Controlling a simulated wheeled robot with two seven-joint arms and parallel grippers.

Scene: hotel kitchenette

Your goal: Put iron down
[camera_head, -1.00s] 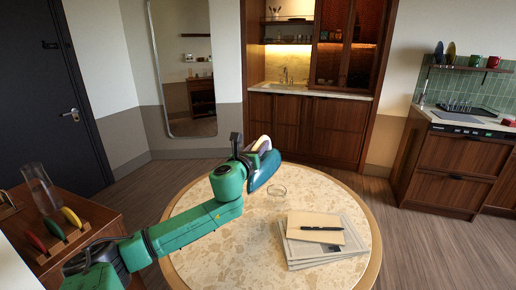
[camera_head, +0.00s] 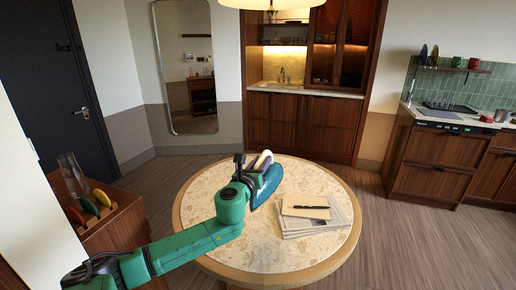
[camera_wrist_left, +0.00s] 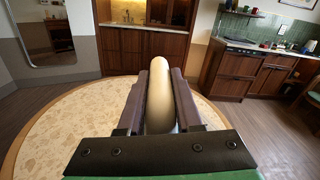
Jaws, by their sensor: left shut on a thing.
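The iron (camera_head: 268,187) has a teal body and a pale handle. My left gripper (camera_head: 256,166) is shut on the iron's handle, above the round stone-topped table (camera_head: 215,180). In the left wrist view the pale handle (camera_wrist_left: 160,95) sits between the two dark fingers of my left gripper (camera_wrist_left: 160,98). The iron's body is hidden there. In the head view the iron is tilted, and I cannot tell whether it touches the table. My right gripper is not in view.
A stack of papers (camera_head: 312,232) with a notebook (camera_head: 306,206) and a black pen lies on the table's right half. The table's front is clear. A wooden cabinet with coloured plates (camera_head: 89,205) and a glass vase (camera_head: 72,172) stands at the left.

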